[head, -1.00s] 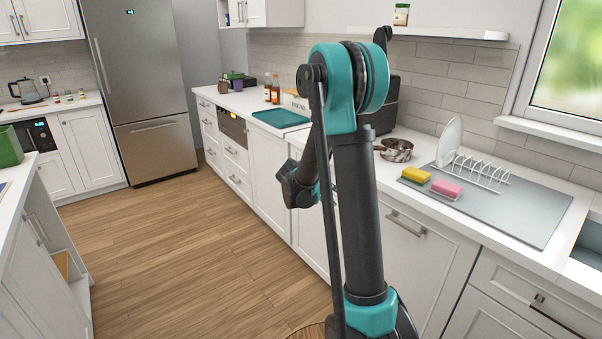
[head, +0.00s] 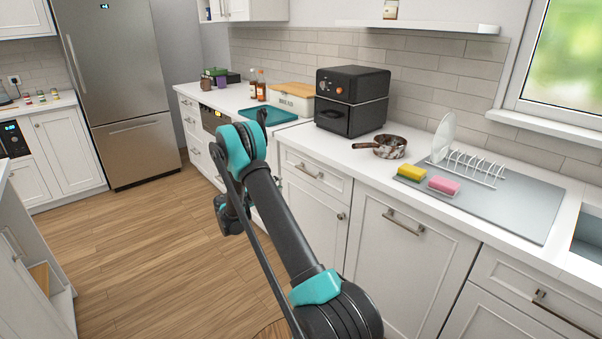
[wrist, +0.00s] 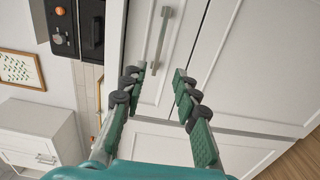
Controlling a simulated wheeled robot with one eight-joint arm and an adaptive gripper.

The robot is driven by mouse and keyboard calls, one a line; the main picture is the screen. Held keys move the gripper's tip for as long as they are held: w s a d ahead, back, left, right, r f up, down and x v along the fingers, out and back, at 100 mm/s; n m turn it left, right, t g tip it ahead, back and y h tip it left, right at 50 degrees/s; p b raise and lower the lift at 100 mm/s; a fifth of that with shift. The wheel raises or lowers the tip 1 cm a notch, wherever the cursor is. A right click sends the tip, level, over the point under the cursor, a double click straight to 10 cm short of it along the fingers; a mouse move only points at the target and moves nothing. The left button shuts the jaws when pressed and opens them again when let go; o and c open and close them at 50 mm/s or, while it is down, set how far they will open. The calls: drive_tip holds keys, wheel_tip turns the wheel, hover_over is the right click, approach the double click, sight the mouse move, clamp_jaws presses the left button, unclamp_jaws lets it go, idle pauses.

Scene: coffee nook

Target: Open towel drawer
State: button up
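No drawer is labelled as the towel drawer, so I cannot tell which one it is. In the head view, a closed white drawer (head: 328,184) with a bar handle (head: 308,172) sits under the counter below the black air fryer. Another closed drawer (head: 505,285) with a handle (head: 540,299) is at the lower right. In the wrist view, my gripper (wrist: 168,92) is open and empty, its fingers wide apart in front of a white front (wrist: 150,92). A metal bar handle (wrist: 161,38) lies beyond the fingertips, apart from them.
The black air fryer (head: 351,101), a pan (head: 388,147) and a dish rack (head: 474,166) stand on the counter. A tall cabinet front (head: 405,240) lies between the two drawers. Wooden floor (head: 140,240) is clear to the left.

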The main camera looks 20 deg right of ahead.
sight(305, 172)
drive_tip(key=x, duration=1.7)
drive_tip(key=shift+c, duration=0.3)
clamp_jaws()
